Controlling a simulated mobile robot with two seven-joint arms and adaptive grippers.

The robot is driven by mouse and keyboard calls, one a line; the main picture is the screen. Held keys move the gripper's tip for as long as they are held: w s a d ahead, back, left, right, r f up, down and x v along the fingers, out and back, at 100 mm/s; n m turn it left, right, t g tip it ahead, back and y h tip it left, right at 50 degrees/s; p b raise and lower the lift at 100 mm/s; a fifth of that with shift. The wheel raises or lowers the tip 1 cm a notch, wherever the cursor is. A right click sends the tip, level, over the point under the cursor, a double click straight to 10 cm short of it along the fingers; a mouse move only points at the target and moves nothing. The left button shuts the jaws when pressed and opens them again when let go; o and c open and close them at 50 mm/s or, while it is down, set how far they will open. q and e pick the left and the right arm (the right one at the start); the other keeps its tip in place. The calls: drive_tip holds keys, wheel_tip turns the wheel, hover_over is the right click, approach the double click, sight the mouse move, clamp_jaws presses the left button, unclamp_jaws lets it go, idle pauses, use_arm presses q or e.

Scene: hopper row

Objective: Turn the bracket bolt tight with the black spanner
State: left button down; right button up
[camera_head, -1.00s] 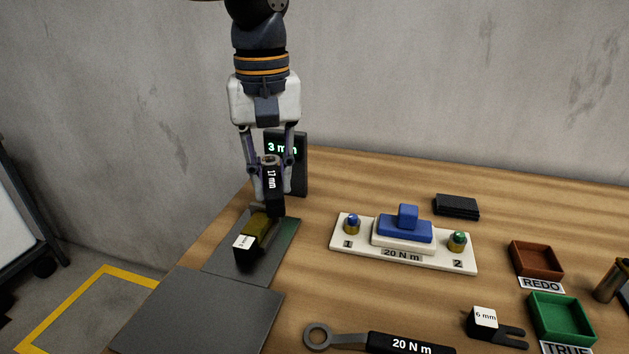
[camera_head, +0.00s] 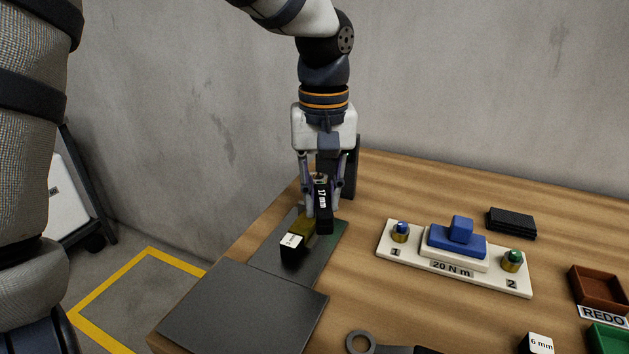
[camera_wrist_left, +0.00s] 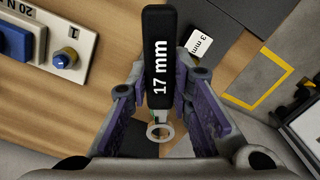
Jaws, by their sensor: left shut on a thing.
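My left gripper (camera_head: 321,207) points down, shut on the black spanner (camera_head: 322,194) marked 17 mm. In the left wrist view the spanner (camera_wrist_left: 158,60) stands between the fingers (camera_wrist_left: 160,118), its metal ring near the wrist. Its lower end is close to an olive-and-black block (camera_head: 298,240) with a white label on a dark plate; I cannot tell whether they touch. A cream base (camera_head: 400,255) marked 20 N m carries a blue-topped bolt (camera_head: 401,231) at 1, a green-topped bolt (camera_head: 512,260) at 2 and a blue stepped block (camera_head: 458,241) between. Which bolt is the bracket bolt is unclear.
A dark slab (camera_head: 245,308) lies at the table's front left edge. A ring-ended wrench (camera_head: 361,343) lies in front, partly cut off. A brown REDO tray (camera_head: 598,289), green tray (camera_head: 608,340) and black pad (camera_head: 512,222) are right. A dark upright panel (camera_head: 351,165) stands behind the gripper.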

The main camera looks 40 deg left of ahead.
use_arm(q)
drive_tip(key=w+d+n+b, duration=0.1)
drive_tip(key=w+d+n, duration=0.2)
drive_tip(key=w+n, duration=0.6)
drive_tip(key=n, duration=0.3)
drive_tip(key=shift+f+n, duration=0.3)
drive_tip(key=shift+f, duration=0.05)
use_arm(e)
drive_tip(key=shift+s+f+g, duration=0.3)
drive_tip(key=shift+s+f, duration=0.35)
drive_tip(key=shift+s, duration=0.05)
use_arm(q)
drive_tip(key=shift+d, duration=0.1)
use_arm(e)
drive_tip(key=shift+w+r, duration=0.15)
drive_tip(key=shift+w+r, duration=0.1)
drive_tip(key=shift+w, duration=0.05)
